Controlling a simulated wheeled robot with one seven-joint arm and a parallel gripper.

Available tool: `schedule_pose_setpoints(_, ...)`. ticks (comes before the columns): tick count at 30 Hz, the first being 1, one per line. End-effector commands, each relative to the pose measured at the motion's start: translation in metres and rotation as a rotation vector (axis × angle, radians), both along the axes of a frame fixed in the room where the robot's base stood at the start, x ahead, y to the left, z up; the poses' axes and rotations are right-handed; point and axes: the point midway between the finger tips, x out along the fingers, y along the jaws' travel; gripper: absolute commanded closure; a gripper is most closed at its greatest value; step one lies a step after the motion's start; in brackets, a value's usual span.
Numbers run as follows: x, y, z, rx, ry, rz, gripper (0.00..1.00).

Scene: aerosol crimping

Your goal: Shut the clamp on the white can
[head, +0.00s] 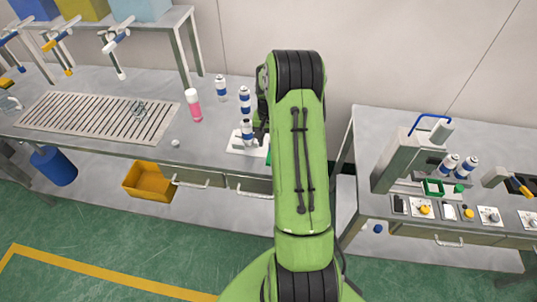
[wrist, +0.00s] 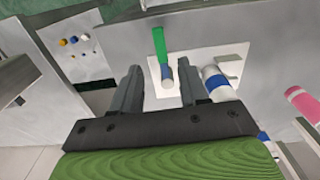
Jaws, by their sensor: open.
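A white can with a blue band (head: 248,132) stands upright at a white base plate (head: 234,146) on the left bench. A green clamp handle (wrist: 159,43) shows in the wrist view, with a short grey-blue cylindrical part (wrist: 167,77) below it. A bit of green also shows beside my arm in the head view. My gripper (wrist: 161,72) is open, its fingers on either side of the cylindrical part, apparently holding nothing. A white can with a blue band (wrist: 215,80) is just right of the right finger. My arm hides most of the clamp in the head view.
Two more blue-banded cans (head: 221,86) (head: 244,98) stand behind, and a pink bottle (head: 193,105) stands left. A slotted grate (head: 90,118) lies further left. The right bench holds a grey press (head: 400,160) with cans and switches. A gap separates the benches.

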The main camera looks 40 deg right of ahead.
Motion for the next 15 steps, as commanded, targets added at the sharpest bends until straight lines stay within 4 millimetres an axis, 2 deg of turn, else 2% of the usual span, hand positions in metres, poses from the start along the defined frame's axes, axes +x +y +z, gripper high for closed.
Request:
schedule_pose_setpoints(3,-0.001,0.001,-0.031,0.004,0.005,0.000,0.56)
schedule_pose_setpoints(7,0.000,0.001,-0.057,0.002,0.003,0.001,0.56)
schedule_pose_setpoints(10,0.000,0.001,-0.069,0.002,0.001,0.001,0.56)
schedule_pose_setpoints(15,0.001,0.000,-0.075,-0.001,-0.001,0.002,0.56)
